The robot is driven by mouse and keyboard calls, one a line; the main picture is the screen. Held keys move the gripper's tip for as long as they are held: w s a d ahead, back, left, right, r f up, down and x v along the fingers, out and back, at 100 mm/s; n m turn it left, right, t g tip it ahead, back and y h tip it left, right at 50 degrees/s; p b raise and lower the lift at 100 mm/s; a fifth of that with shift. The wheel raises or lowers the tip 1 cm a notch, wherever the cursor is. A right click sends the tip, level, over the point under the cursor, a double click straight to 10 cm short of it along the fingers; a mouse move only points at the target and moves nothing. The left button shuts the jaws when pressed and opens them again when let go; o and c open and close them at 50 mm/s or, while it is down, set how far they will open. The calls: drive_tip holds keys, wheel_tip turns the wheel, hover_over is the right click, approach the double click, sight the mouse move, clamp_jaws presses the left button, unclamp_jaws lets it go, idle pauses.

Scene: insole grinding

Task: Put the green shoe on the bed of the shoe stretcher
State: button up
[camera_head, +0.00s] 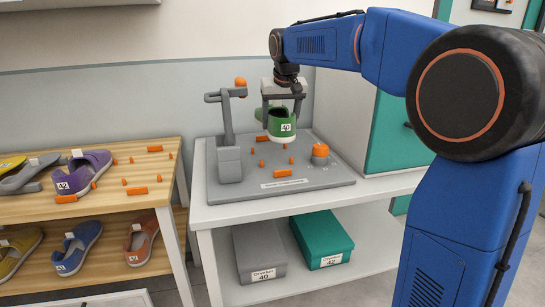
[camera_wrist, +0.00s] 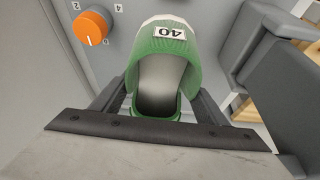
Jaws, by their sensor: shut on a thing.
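The green shoe (camera_head: 281,127) carries a white label reading 40. My gripper (camera_head: 282,110) is shut on it and holds it over the grey base plate of the shoe stretcher (camera_head: 228,158). In the wrist view the green shoe (camera_wrist: 163,50) sits between the fingers with its opening facing the camera. The stretcher's upright post and arm with an orange ball stand to the left of the shoe. An orange dial (camera_head: 320,150) is on the plate to the right, also in the wrist view (camera_wrist: 91,27). Whether the shoe touches the plate cannot be told.
Orange pegs (camera_head: 283,173) lie on the plate. A wooden rack (camera_head: 120,207) on the left holds a purple shoe (camera_head: 82,172) and several others. A grey box (camera_head: 260,252) and a teal box (camera_head: 322,240) sit on the shelf below. A grey and teal cabinet (camera_head: 345,120) stands close behind on the right.

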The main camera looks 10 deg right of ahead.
drive_tip(key=f, duration=0.4)
drive_tip(key=a+f, duration=0.1)
drive_tip(key=f, duration=0.1)
drive_tip(key=shift+w+f, duration=0.1)
drive_tip(key=shift+w, duration=0.05)
drive_tip(key=shift+f, duration=2.3)
drive_tip(key=o, duration=1.4)
drive_tip(key=shift+f, duration=0.15)
